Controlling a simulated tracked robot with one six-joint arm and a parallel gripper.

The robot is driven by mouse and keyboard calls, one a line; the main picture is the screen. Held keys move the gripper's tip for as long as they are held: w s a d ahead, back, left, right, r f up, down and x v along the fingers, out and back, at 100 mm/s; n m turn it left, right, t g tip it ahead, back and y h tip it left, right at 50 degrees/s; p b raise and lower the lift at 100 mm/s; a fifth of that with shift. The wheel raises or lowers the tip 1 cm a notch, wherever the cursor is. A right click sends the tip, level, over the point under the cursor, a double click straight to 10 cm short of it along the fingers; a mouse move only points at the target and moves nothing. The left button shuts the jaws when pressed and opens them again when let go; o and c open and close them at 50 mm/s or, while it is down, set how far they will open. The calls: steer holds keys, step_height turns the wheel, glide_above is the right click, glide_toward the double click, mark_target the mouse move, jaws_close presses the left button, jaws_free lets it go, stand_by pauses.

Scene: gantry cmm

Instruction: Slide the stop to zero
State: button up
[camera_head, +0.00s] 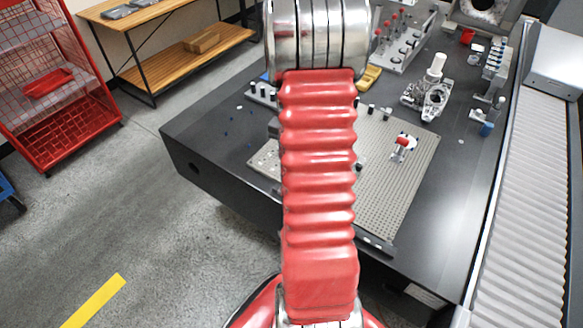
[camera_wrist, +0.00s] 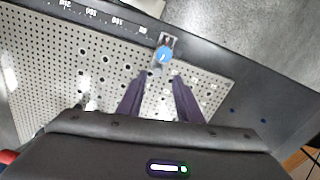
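The stop (camera_wrist: 164,54) is a small metal block with a blue round knob in the wrist view. It sits at the dark rail (camera_wrist: 100,16) with white scale numbers, which appear upside down. The numbers read fall toward the right, and the stop is close to the right end of the printed ones. My gripper (camera_wrist: 159,77) has two dark fingers spread apart. The fingertips are just below the stop in the picture, with nothing seen held between them. Whether they touch it I cannot tell. In the head view my red arm hides the gripper and the stop.
A perforated plate (camera_head: 405,185) lies on the dark granite table (camera_head: 222,112). A red-topped fixture (camera_head: 403,145) stands on it, and a metal casting (camera_head: 430,95) stands behind. A ribbed bellows cover (camera_head: 530,165) runs along the right. A red cart (camera_head: 60,130) stands left.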

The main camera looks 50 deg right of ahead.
step_height(320, 180, up, 9)
steer(key=shift+r, duration=0.2)
stand_by(0.8)
steer(key=s+a+r+n+t, duration=0.2)
steer(key=a+r+n, duration=0.3)
steer(key=a, duration=0.7)
steer(key=s+a+r+n+t, duration=0.1)
steer(key=a+r+n, duration=0.4)
steer(key=a, duration=0.6)
steer(key=s+a+r+n+t, duration=0.2)
steer(key=a+r, duration=0.4)
steer(key=a, duration=0.6)
steer(key=s+n, duration=0.1)
steer(key=n, duration=0.1)
steer(key=shift+s+a+n+t, duration=0.3)
steer(key=shift+a+n, duration=0.05)
steer(key=shift+n, duration=0.05)
